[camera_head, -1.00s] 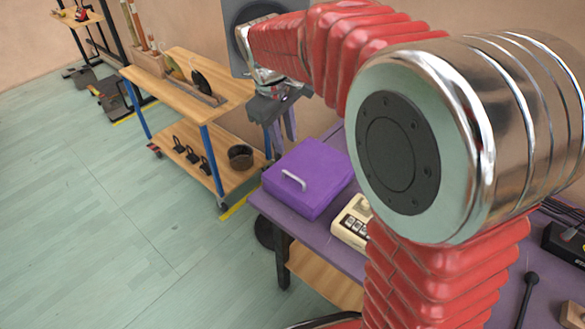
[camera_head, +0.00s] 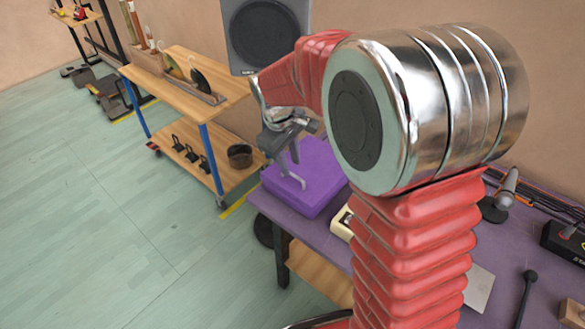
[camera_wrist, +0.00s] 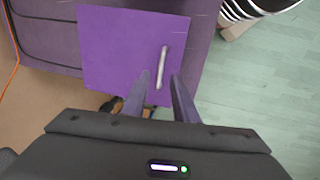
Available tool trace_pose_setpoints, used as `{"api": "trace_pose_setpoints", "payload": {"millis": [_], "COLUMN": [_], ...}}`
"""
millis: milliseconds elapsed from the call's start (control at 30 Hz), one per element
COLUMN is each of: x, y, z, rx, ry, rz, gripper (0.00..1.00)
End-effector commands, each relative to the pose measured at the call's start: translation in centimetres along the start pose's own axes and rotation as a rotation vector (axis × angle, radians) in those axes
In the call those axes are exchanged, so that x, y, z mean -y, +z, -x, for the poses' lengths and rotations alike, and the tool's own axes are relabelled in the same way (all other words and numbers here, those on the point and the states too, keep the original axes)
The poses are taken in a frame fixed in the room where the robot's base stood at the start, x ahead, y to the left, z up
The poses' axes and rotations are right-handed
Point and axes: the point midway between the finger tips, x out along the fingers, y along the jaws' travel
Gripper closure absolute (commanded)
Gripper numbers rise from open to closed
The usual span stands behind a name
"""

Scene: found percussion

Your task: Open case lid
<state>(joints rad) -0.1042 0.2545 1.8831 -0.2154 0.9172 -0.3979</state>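The purple case (camera_head: 318,165) sits closed on the purple table, with a pale bar handle (camera_head: 291,181) on its front part. In the wrist view its flat purple lid (camera_wrist: 115,50) shows from above with the handle (camera_wrist: 163,62) running lengthwise. My gripper (camera_head: 287,158) is over the case near the handle. In the wrist view my gripper (camera_wrist: 159,78) has its two fingers apart, one on each side of the handle's near end in the picture. I cannot tell whether the tips reach down to the handle's height. Nothing is held.
The purple table (camera_head: 273,207) carries a cream box (camera_head: 342,222), partly hidden by my arm, and a microphone (camera_head: 507,187) at the right. A wooden cart (camera_head: 185,75) stands to the left. A large speaker (camera_head: 266,35) is behind.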

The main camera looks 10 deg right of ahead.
Motion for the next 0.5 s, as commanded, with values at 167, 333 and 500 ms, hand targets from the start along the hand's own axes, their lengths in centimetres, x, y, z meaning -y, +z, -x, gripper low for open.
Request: {"api": "trace_pose_setpoints", "payload": {"millis": [167, 333, 500], "x": [0.0, 0.0, 0.0], "y": [0.1, 0.0, 0.0], "z": [-2.5, -3.5, -3.6], "rx": [0.002, -0.001, -0.001], "ry": [-0.001, 0.0, 0.0], "rz": [0.0, -0.001, -0.001], "gripper": [0.73, 0.73, 0.73]}}
